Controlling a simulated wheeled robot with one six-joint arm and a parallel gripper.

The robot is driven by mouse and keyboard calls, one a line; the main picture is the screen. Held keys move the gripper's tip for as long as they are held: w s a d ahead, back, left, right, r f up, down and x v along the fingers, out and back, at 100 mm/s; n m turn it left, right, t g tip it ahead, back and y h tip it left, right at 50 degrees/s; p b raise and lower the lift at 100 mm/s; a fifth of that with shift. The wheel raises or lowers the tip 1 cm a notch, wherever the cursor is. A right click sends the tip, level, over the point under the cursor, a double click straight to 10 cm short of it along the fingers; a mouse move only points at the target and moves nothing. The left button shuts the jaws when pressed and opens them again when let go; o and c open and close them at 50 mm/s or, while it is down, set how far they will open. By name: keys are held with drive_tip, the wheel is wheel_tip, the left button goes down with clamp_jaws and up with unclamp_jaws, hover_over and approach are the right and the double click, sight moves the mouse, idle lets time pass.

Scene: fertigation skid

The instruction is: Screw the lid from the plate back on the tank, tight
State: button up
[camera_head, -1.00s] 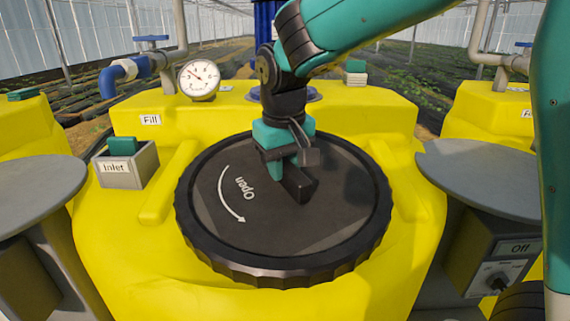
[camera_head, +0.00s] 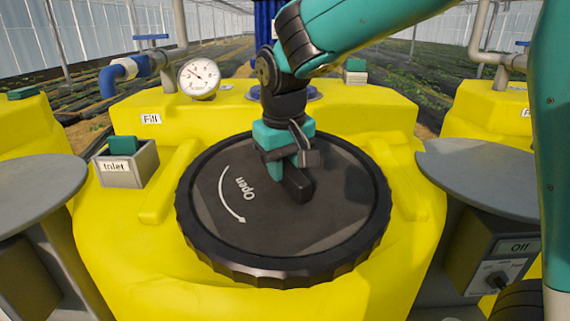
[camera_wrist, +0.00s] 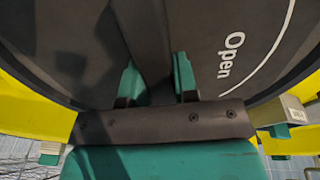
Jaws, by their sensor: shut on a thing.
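The black round lid (camera_head: 283,235) with a ribbed rim lies flat on top of the yellow tank (camera_head: 130,235). White "Open" lettering and a curved arrow show on its left half. My gripper (camera_head: 290,175) comes down from above and is shut on the bar handle in the lid's middle. In the wrist view my two green fingers (camera_wrist: 158,80) stand either side of the dark bar, and the lid (camera_wrist: 75,60) fills most of the view. The tank's opening is hidden under the lid. I cannot tell how tight it sits.
Empty grey round plates stand at the left (camera_head: 35,190) and right (camera_head: 485,175). A grey inlet box (camera_head: 127,168) with a green block is left of the lid. A gauge (camera_head: 199,78) and blue pipe (camera_head: 125,72) stand behind. A switch box (camera_head: 497,265) reading "Off" is at right.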

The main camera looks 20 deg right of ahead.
drive_tip(key=o, duration=1.3)
clamp_jaws()
drive_tip(key=shift+f, duration=0.1)
idle(0.5)
